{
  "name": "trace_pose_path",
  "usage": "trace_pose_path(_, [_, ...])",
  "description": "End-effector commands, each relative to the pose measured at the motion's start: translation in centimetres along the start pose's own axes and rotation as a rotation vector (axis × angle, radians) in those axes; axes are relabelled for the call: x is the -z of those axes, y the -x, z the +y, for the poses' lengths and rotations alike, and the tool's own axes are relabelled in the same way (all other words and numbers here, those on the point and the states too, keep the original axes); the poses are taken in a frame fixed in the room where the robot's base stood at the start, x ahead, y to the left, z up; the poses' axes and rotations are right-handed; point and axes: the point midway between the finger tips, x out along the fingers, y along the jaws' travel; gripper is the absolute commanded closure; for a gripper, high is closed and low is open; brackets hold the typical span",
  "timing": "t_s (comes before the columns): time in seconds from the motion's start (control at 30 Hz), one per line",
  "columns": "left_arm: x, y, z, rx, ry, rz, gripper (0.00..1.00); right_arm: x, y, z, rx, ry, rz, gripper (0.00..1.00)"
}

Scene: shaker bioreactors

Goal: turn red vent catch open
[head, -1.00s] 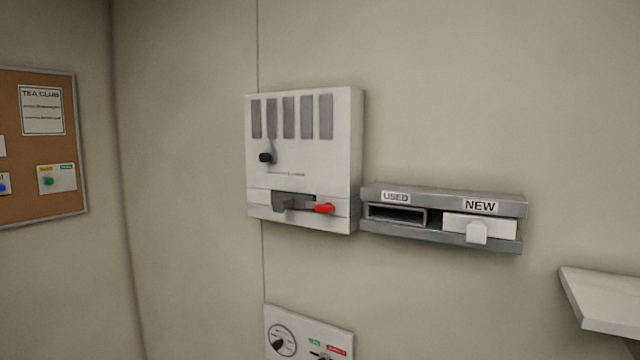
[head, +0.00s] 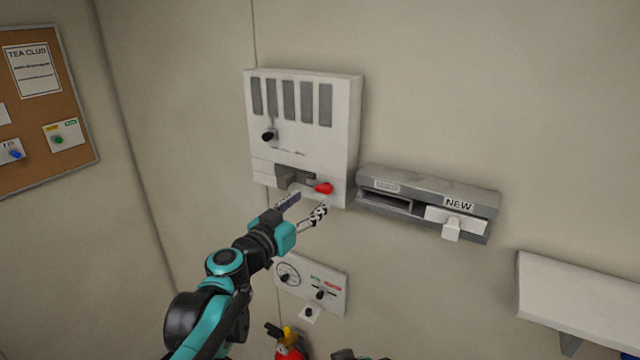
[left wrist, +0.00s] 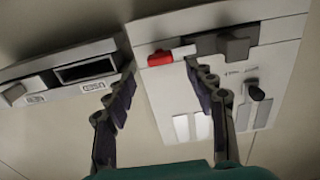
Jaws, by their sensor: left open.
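The red vent catch (head: 324,188) is a small red lever at the lower right of the white vent box (head: 303,125) on the wall. It also shows in the left wrist view (left wrist: 160,58), lying sideways at the box's edge, between and beyond my fingers. My left gripper (head: 308,203) is open and empty, just below and in front of the catch, apart from it as far as I can tell. The left gripper's two fingers (left wrist: 166,85) spread wide in the wrist view. A grey handle (head: 290,177) sits left of the catch.
A grey holder (head: 430,195) with a USED slot and a white NEW piece is mounted right of the box. A dial panel (head: 328,291) is below, with a red extinguisher (head: 288,350) under it. A white shelf (head: 580,295) juts out at right.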

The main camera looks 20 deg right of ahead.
Motion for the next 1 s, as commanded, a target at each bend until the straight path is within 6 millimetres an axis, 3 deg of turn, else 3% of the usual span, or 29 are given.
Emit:
trace_pose_path(0.3, [0.1, -5.0, 0.0, 0.000, 0.001, -0.001, 0.45, 0.7, 0.9, 0.0, 0.000, 0.000, 0.000, 0.59])
trace_pose_path(0.7, [0.0, -6.0, 0.0, 0.000, 0.001, -0.001, 0.45, 0.7, 1.0, 0.0, 0.000, 0.000, 0.000, 0.59])
trace_pose_path(0.77, [0.0, -6.0, 0.0, 0.000, 0.001, -0.001, 0.58, 0.7, 1.0, 0.0, 0.000, 0.000, 0.000, 0.59])
trace_pose_path(0.9, [0.0, -6.0, 0.0, 0.000, 0.001, -0.001, 0.95, 0.8, 1.0, 0.0, 0.000, 0.000, 0.000, 0.59])
trace_pose_path(1.0, [0.0, -6.0, 0.0, 0.000, 0.001, -0.001, 0.95, 0.8, 1.0, 0.0, 0.000, 0.000, 0.000, 0.59])
